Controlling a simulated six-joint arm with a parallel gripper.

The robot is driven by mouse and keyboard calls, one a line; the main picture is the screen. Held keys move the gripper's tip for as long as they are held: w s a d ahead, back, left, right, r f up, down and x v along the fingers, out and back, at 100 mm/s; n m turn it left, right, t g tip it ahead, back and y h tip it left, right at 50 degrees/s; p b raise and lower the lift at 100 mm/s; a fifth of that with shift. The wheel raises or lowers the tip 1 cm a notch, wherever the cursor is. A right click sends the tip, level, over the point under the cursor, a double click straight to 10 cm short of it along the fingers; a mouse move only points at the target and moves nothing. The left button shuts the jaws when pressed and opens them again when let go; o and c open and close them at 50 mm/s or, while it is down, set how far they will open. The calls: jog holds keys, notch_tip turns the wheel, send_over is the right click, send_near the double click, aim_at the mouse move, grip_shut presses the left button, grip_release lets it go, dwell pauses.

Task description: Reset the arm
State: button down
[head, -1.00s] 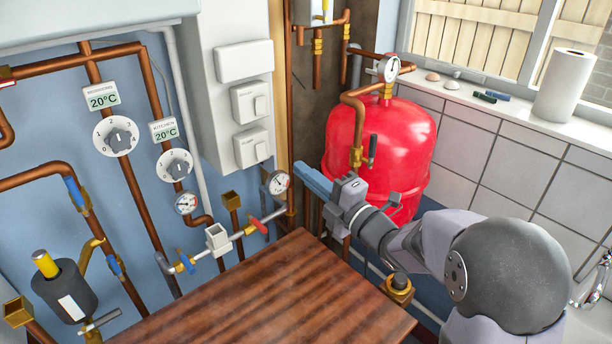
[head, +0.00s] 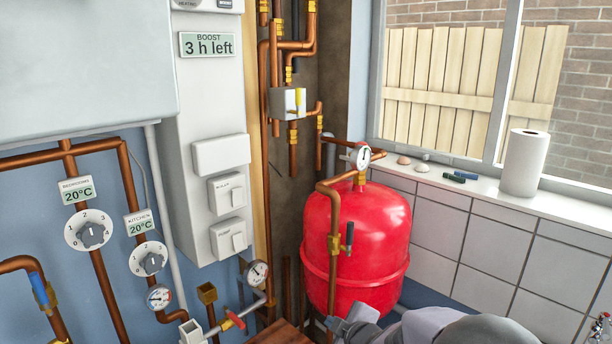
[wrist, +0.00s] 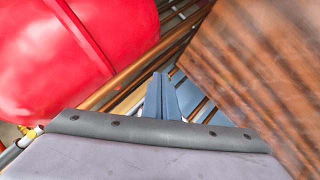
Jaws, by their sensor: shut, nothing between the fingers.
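My gripper (head: 340,324) is at the bottom edge of the head view, in front of the lower part of the red tank (head: 352,245). Only part of it and of my arm shows there. In the wrist view its two blue-grey fingers (wrist: 163,80) lie together, shut and empty. They are between the red tank (wrist: 75,50) at left and the wooden top (wrist: 260,60) at right, above copper pipes. No contact shows.
Copper pipes and a valve (head: 335,243) run in front of the tank. Thermostat dials (head: 91,235) and a white box with switches (head: 228,193) are on the left wall. A paper roll (head: 525,160) stands on the window sill.

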jog(key=s+d+f+m+g+h, duration=0.1)
jog(key=s+d+f+m+g, duration=0.1)
jog(key=s, duration=0.3)
jog(key=s+d+f+m+g+h, duration=0.1)
jog(key=s+d+f+m+g, duration=0.2)
jog(key=s+f, duration=0.2)
jog(key=s+d+f+m+g+h, duration=0.2)
jog(key=s+d+f+m, duration=0.1)
jog(key=s, duration=0.3)
jog(key=shift+s+d+f+m+g, duration=0.15)
jog(key=shift+s+d+m+g, duration=0.1)
jog(key=shift+s+m+g, duration=0.05)
jog(key=shift+m+g, duration=0.7)
jog(key=shift+g, duration=0.2)
jog(key=s, duration=0.4)
jog(key=shift+s+d+p, duration=0.3)
jog(key=shift+s+p, duration=0.1)
jog(key=s+r+m+g+p, duration=0.2)
jog(key=s+r+g, duration=0.1)
jog(key=s, duration=0.6)
notch_tip(320, 180, up, 7)
jog(key=m+t+p, duration=0.1)
jog(key=p, duration=0.2)
jog(key=shift+a+r+t+y, duration=0.2)
jog(key=shift+a+t+y, duration=0.1)
jog(key=shift+a+t, duration=0.1)
jog(key=shift+s, duration=0.1)
